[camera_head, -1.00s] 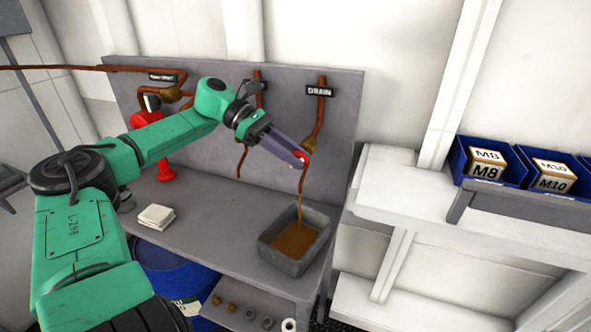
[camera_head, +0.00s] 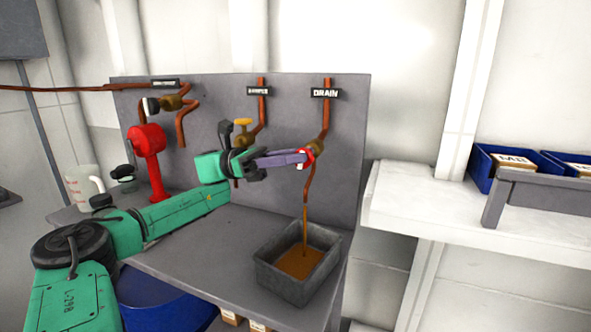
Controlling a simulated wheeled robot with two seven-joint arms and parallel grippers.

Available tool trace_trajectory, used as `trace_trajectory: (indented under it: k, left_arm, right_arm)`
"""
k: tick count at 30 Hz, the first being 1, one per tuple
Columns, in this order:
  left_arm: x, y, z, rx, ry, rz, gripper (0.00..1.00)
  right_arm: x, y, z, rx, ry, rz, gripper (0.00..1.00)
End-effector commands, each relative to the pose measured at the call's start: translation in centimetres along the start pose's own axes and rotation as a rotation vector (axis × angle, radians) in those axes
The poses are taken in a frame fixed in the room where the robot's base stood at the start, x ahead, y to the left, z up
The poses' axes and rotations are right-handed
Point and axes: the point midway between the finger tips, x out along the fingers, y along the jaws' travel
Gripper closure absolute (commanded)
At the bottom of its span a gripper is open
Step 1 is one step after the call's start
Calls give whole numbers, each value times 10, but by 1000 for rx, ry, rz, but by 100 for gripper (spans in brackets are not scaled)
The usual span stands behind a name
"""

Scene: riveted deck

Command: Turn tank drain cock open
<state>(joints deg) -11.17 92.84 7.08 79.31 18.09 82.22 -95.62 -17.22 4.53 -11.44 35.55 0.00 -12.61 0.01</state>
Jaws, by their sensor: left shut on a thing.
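The drain cock (camera_head: 318,146) sits on a copper pipe under the black DRAIN label (camera_head: 325,93), at the right of the grey back panel. Its handle (camera_head: 307,154) shows red and white at my fingertips. My left gripper (camera_head: 301,159) reaches it from the left with purple-grey fingers and is shut on the handle, which is partly hidden by the fingers. A thin stream of brown liquid (camera_head: 305,235) runs from the pipe's lower end into a grey tray (camera_head: 272,277), which holds brown liquid. My right gripper is not in view.
Left of the drain, a sampler cock with a yellow handle (camera_head: 242,122) stands close above my wrist. Further left are another valve (camera_head: 170,103) and a red hand pump (camera_head: 150,160). A white shelf (camera_head: 410,205) with blue bins (camera_head: 483,165) is at the right.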

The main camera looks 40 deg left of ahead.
Motion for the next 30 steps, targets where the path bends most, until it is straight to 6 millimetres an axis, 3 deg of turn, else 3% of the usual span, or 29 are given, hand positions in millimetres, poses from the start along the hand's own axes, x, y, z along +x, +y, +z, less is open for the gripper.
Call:
trace_trajectory:
  k: [17, 18, 19, 20, 30]
  left_arm:
    - [0, 0, 1, 0, -36, 1, 100]
    - [0, 0, 1, 0, -35, 1, 52]
    - [0, 0, 1, 0, -35, 1, 41]
    - [0, 0, 1, 0, -35, 1, 38]
    - [0, 0, 0, 0, -33, 0, 38]
  right_arm:
    - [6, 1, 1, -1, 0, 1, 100]
    - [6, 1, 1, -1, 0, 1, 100]
    - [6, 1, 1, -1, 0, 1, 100]
    - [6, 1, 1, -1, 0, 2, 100]
    - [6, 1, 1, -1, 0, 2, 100]
